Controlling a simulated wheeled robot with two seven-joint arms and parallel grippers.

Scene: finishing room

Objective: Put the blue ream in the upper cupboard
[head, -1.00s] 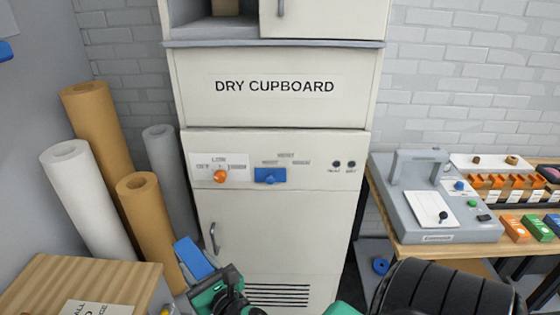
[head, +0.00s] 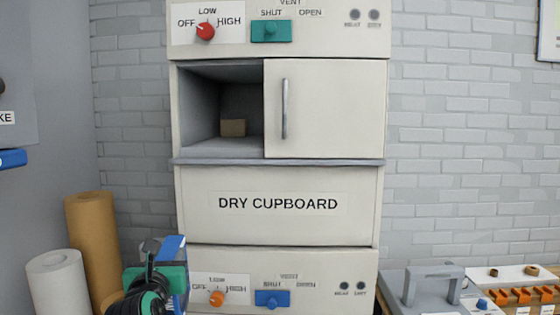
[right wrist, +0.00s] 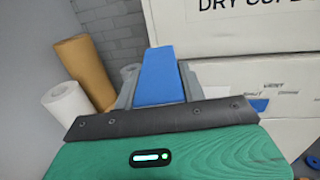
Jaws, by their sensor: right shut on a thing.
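My right gripper (head: 165,262) is at the lower left of the head view, in front of the cupboard's left edge and below its upper opening. It is shut on the blue ream (head: 174,241). In the right wrist view the ream (right wrist: 158,76) stands out between the grey fingers. The upper cupboard (head: 200,108) is open on its left half, with a small brown block (head: 233,127) inside. A pale door (head: 340,110) with a vertical handle covers its right half. My left gripper is not in view.
A grey ledge (head: 280,162) juts out below the opening. Brown (head: 92,235) and white (head: 57,285) rolls stand at the lower left. A bench with a grey device (head: 425,285) and coloured blocks is at the lower right. Control knobs sit above and below.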

